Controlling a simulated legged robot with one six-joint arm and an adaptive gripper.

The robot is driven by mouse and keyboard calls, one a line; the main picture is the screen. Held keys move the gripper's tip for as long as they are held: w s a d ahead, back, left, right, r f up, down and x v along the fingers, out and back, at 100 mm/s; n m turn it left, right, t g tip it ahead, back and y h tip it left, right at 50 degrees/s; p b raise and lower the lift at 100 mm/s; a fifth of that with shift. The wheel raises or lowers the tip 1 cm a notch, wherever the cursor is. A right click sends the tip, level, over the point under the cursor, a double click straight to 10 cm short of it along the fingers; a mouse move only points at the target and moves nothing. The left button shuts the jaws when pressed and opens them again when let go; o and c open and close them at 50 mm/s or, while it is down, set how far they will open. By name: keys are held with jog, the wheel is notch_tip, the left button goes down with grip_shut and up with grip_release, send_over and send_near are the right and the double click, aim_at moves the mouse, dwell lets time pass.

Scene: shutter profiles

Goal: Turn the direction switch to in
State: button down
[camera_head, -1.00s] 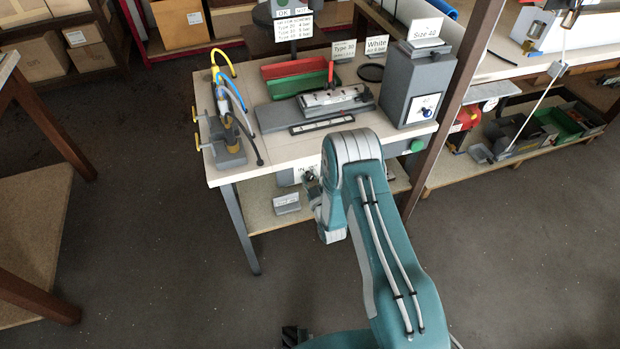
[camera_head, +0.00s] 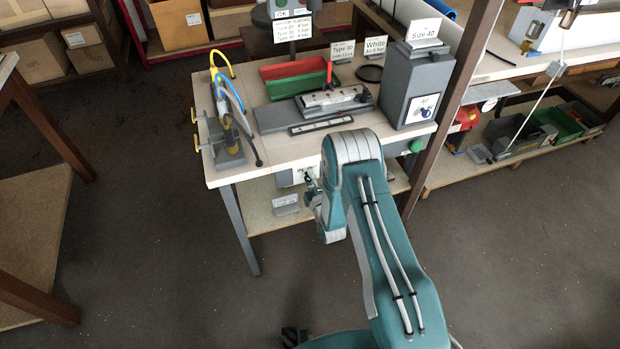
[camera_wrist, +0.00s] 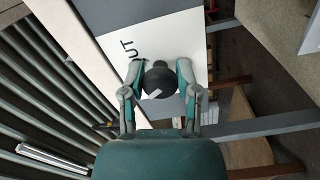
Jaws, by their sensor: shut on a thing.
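The direction switch (camera_wrist: 160,82) is a round black knob with a short slanted white mark. It sits on a white panel (camera_wrist: 181,35) in the wrist view. The letters "UT" show on the panel beside the knob; the rest of that label is hidden. My gripper (camera_wrist: 160,73) has one finger on each side of the knob and is shut on it. In the head view my gripper (camera_head: 312,190) is at the front of the workbench, below the top, and the knob is hidden there.
The workbench (camera_head: 222,172) carries a clamp fixture (camera_head: 228,140) with hoses, a red tray (camera_head: 292,69), a green tray (camera_head: 300,84) and a grey box (camera_head: 408,90). A brown post (camera_head: 455,95) stands right of it. The floor in front is open.

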jog(key=shift+a+n, duration=0.15)
jog(key=shift+n, duration=1.15)
jog(key=shift+s+f, duration=0.1)
jog(key=shift+f, duration=0.05)
jog(key=shift+c, duration=1.7)
grip_release()
jog(key=shift+a, duration=0.1)
jog(key=shift+s+d, duration=0.25)
jog(key=shift+s, duration=0.1)
jog(key=v, duration=1.1)
jog(key=shift+a, duration=0.1)
